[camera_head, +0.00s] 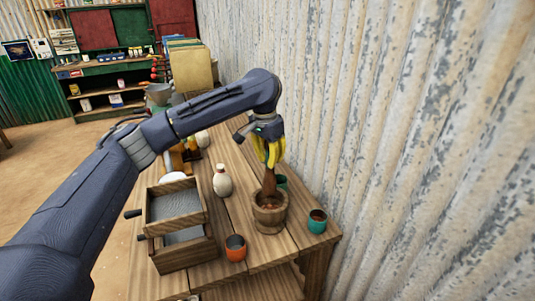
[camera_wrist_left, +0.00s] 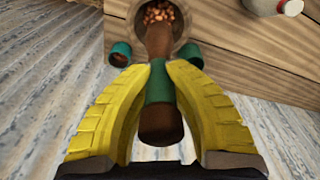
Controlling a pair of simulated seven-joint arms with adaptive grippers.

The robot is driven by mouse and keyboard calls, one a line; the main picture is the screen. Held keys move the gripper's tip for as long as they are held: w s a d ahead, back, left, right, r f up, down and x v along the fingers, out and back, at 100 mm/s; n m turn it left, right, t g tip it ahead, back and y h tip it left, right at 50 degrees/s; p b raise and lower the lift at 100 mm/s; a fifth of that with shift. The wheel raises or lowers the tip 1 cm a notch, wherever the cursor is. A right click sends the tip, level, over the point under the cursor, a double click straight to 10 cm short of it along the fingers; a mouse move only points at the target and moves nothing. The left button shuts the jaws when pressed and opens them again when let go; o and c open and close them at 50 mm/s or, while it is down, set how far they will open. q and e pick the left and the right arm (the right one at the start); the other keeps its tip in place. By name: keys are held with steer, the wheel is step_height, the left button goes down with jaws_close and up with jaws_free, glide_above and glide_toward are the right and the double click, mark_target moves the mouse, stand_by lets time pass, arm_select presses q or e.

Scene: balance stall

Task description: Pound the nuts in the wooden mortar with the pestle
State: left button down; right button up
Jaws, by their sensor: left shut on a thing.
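The wooden mortar (camera_head: 269,215) stands on the wooden table near its right end. Reddish-brown nuts (camera_wrist_left: 160,13) lie inside it, seen in the left wrist view. My left gripper (camera_head: 268,160) is above the mortar with its yellow fingers shut on the pestle (camera_head: 269,182). The pestle is brown with a green band (camera_wrist_left: 160,85) between the fingers. It points down, and its lower end reaches into the mortar's mouth. I cannot tell whether its tip touches the nuts. My right gripper does not show.
A teal cup (camera_head: 317,222) stands right of the mortar, another teal cup (camera_head: 282,182) behind it. An orange cup (camera_head: 236,247) stands front left. A pale bottle (camera_head: 222,182) and a wooden drawer box (camera_head: 180,225) are further left. A corrugated wall (camera_head: 400,150) rises close on the right.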

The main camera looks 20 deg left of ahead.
mark_target(270, 177)
arm_select(q)
steer(key=shift+f, duration=3.45)
steer(key=shift+f, duration=1.8)
steer(key=shift+r, duration=1.7)
steer(key=shift+f, duration=0.15)
